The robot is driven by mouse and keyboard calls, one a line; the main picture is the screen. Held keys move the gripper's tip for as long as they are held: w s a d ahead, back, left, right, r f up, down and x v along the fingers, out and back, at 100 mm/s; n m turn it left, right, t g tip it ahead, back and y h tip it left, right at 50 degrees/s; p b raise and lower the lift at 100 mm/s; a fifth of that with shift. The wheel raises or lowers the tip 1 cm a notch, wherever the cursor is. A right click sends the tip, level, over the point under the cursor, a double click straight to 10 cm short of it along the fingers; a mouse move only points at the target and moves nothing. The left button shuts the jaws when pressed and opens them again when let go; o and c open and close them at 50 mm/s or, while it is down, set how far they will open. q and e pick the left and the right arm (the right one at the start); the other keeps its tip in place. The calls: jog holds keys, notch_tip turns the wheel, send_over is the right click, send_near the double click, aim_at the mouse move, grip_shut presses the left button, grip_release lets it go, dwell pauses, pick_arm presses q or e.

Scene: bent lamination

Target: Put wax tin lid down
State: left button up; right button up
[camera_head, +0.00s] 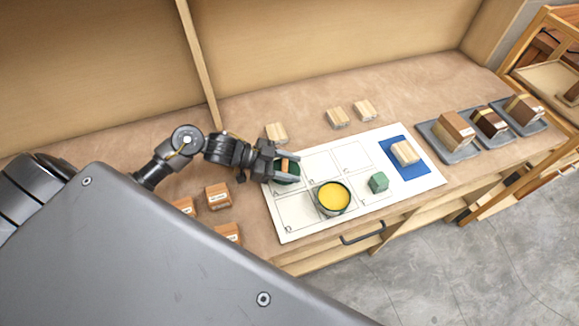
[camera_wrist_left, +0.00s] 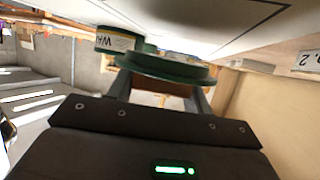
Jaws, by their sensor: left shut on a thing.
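The wax tin lid (camera_head: 291,178) is a green disc with a wooden knob, over the top left cell of the white mat. My left gripper (camera_head: 284,165) is shut on its knob. In the left wrist view the lid (camera_wrist_left: 165,68) lies between the fingers (camera_wrist_left: 160,95), close to the mat's surface; I cannot tell whether it touches. The open wax tin (camera_head: 334,196), filled with yellow wax, stands on the mat to the right of the lid. Its labelled side shows in the left wrist view (camera_wrist_left: 117,40). My right gripper is not in view.
The white mat (camera_head: 290,233) has marked cells, some bare. A green block (camera_head: 379,182) and a wooden block on a blue pad (camera_head: 421,169) are right of the tin. Several wooden blocks (camera_head: 218,195) lie around the mat. Grey trays (camera_head: 452,149) with brown blocks stand at the right.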

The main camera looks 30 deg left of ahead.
pick_arm(q)
jog(key=shift+f, duration=0.65)
jog(key=shift+w+f, duration=0.1)
jog(key=shift+f, duration=0.35)
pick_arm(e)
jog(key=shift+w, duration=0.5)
